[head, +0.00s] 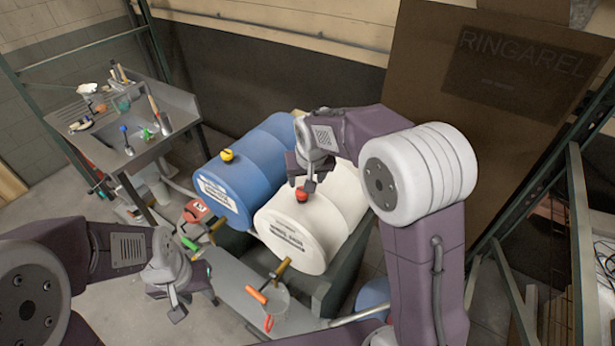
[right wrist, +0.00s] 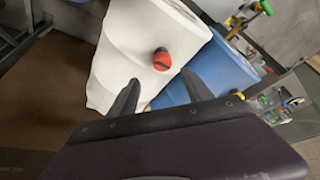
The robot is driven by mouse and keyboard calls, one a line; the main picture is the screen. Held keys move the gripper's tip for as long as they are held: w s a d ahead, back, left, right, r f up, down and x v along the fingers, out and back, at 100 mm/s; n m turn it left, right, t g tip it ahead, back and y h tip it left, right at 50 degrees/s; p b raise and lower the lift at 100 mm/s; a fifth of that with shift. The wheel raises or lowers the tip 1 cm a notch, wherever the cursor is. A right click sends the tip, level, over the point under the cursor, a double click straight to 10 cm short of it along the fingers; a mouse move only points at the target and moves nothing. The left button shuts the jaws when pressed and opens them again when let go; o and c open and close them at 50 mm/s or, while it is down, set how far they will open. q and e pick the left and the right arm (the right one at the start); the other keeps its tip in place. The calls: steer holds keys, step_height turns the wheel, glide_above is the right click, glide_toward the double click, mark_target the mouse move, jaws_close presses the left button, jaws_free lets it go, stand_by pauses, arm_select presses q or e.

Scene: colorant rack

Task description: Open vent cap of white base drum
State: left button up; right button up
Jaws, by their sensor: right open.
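The white drum (head: 310,222) lies on its side on a dark cradle, with a label on its front end. Its red vent cap (head: 302,195) sits on top near the front; in the right wrist view the red cap (right wrist: 162,60) has a dark band across it. My right gripper (head: 306,180) is just above the cap in the head view. In the right wrist view my right gripper's fingers (right wrist: 160,77) are apart and empty, with the cap beyond their tips, roughly between them. My left gripper (head: 195,308) is low at the left, fingers apart, empty and away from the drum.
A blue drum (head: 245,172) with a yellow cap (head: 227,155) lies directly left of the white drum. A sink bench (head: 180,103) stands at the back left. A brown panel (head: 490,130) and green rack post flank the right.

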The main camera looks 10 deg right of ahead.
mark_target(302, 192)
steer(key=p+x, duration=0.1)
steer(key=x, duration=0.1)
steer(key=p+x, duration=0.1)
steer(key=x, duration=0.2)
steer(key=shift+w+d+f, duration=0.15)
steer(key=shift+w+d, duration=0.05)
steer(key=shift+w, duration=0.1)
steer(key=f, duration=0.1)
steer(key=a+f, duration=0.1)
steer(key=w+f+p, duration=0.1)
steer(key=shift+w+a+f, duration=0.1)
steer(key=shift+a, duration=0.2)
steer(key=shift+d+f, duration=0.1)
steer(key=shift+d, duration=0.35)
steer(key=c, duration=0.9)
arm_select(q)
steer(key=r, duration=0.3)
steer(key=shift+w+a+r, duration=0.2)
steer(key=shift+a+r, duration=0.05)
arm_select(e)
jaws_close()
